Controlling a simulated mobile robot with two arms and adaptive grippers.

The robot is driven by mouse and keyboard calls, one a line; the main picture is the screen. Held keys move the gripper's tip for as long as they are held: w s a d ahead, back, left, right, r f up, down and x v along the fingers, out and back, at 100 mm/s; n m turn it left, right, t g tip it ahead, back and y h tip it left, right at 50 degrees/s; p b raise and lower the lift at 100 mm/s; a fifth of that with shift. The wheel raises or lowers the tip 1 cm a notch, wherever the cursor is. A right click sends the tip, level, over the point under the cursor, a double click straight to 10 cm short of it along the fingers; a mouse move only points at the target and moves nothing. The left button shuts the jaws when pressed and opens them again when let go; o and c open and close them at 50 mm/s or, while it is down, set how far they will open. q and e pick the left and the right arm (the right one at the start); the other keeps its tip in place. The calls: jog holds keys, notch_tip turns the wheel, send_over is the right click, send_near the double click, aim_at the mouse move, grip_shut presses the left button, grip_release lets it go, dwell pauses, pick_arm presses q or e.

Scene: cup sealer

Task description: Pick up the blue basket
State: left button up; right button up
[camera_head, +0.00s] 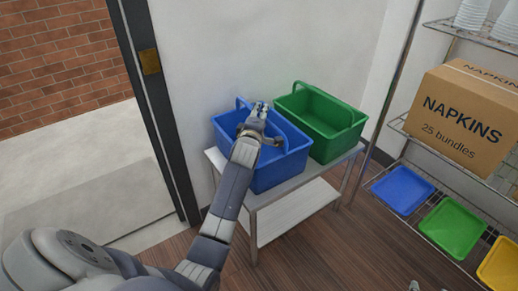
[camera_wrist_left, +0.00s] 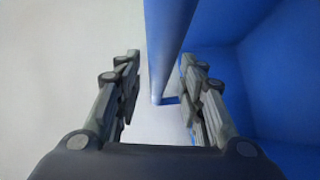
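The blue basket (camera_head: 278,172) stands upright on the left part of a small metal table, with raised handles at its ends. My left gripper (camera_head: 258,110) reaches over it near the far-left handle. In the left wrist view my left gripper (camera_wrist_left: 160,95) is open, with a blue bar (camera_wrist_left: 168,45), apparently the handle, between its fingers. The basket's inside (camera_wrist_left: 285,90) fills the right of that view. The fingers do not appear closed on the bar. Small grey tips at the bottom edge of the head view may be my right gripper (camera_head: 426,288); its state is unclear.
A green basket (camera_head: 322,118) stands beside the blue one on the metal table (camera_head: 290,190). A wall is close behind. A wire rack at right holds a napkin box (camera_head: 465,112) and blue (camera_head: 403,190), green (camera_head: 452,230) and yellow (camera_head: 500,262) trays.

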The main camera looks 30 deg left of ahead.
pick_arm(q)
jog(key=shift+w, duration=0.1)
grip_shut()
jog(key=shift+r, duration=0.1)
dwell(0.4)
